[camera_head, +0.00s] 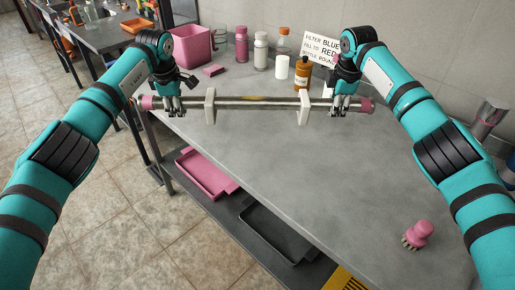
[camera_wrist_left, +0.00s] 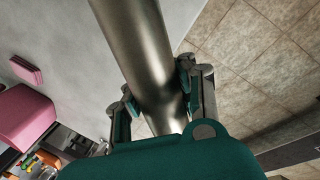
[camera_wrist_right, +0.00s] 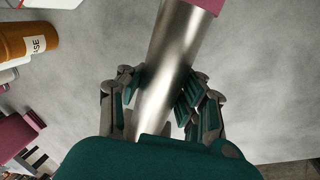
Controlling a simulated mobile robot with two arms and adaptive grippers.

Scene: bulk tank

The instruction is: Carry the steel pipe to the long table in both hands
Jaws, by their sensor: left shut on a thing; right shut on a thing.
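The steel pipe (camera_head: 255,103) is a long grey bar with pink ends, lying level across the head view above the grey table top. Two whitish upright brackets (camera_head: 210,106) (camera_head: 304,106) stand at the pipe between my grippers; I cannot tell whether the pipe touches them. My left gripper (camera_head: 174,105) is shut on the pipe near its left pink end. My right gripper (camera_head: 341,104) is shut on it near its right pink end. The pipe also shows between the fingers in the left wrist view (camera_wrist_left: 140,45) and in the right wrist view (camera_wrist_right: 170,60).
The grey table (camera_head: 300,165) has bare space in front of the pipe. Behind stand a pink bin (camera_head: 183,46), an amber bottle (camera_head: 302,75), other bottles and a sign (camera_head: 325,48). A pink brush (camera_head: 418,234) lies right. Pink (camera_head: 205,173) and black trays sit below. Another table (camera_head: 105,36) stands back left.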

